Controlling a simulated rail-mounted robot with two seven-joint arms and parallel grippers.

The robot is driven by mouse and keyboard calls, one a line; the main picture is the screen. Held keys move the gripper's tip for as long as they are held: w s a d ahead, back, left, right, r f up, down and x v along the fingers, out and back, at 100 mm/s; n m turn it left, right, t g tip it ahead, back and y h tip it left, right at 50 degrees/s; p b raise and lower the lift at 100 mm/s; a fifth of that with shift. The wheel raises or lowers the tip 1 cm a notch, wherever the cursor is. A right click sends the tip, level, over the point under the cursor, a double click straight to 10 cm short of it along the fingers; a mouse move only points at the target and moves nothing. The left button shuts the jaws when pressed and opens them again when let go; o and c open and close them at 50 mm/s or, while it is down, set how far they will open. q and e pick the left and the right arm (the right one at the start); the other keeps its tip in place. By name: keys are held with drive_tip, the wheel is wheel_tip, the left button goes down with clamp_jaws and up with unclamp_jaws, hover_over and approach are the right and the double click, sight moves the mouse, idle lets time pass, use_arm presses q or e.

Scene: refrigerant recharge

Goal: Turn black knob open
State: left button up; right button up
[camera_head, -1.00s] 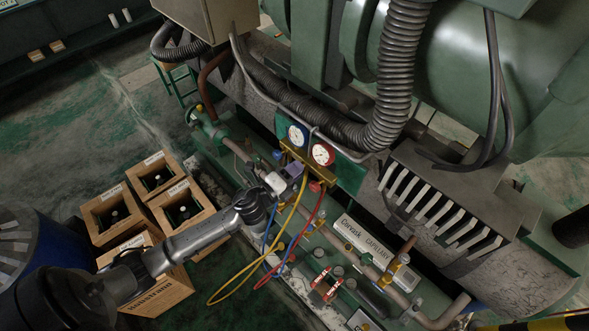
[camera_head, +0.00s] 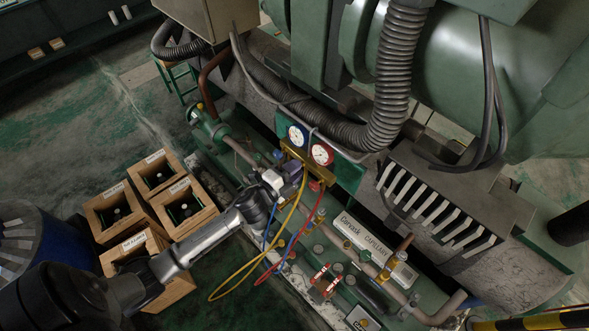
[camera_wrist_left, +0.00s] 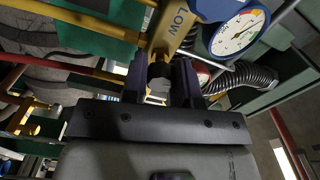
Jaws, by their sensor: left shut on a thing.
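My left gripper (camera_head: 290,174) is at the left end of the brass gauge manifold, just below the blue gauge (camera_head: 297,136). In the left wrist view its two dark fingers (camera_wrist_left: 160,84) are closed around the black knob (camera_wrist_left: 160,71). The knob sits at the end of the brass manifold body (camera_wrist_left: 173,24) marked LOW. The blue gauge (camera_wrist_left: 238,32) also shows there at the upper right. The fingers partly hide the knob, so its turn angle cannot be told. In the head view the gripper hides the knob. My right gripper is not in view.
A red gauge (camera_head: 321,154) is beside the blue one. Yellow (camera_head: 262,262), red and blue hoses hang below the manifold. Green pipework with red-handled valves (camera_head: 325,280) runs to the lower right. Wooden crates (camera_head: 114,211) stand on the floor at left.

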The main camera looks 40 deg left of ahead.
use_arm(q)
drive_tip(key=o, duration=0.9)
drive_tip(key=shift+o, duration=0.2)
drive_tip(key=s+a+b, duration=0.1)
drive_tip(key=s, duration=1.2)
drive_tip(key=shift+s, duration=0.4)
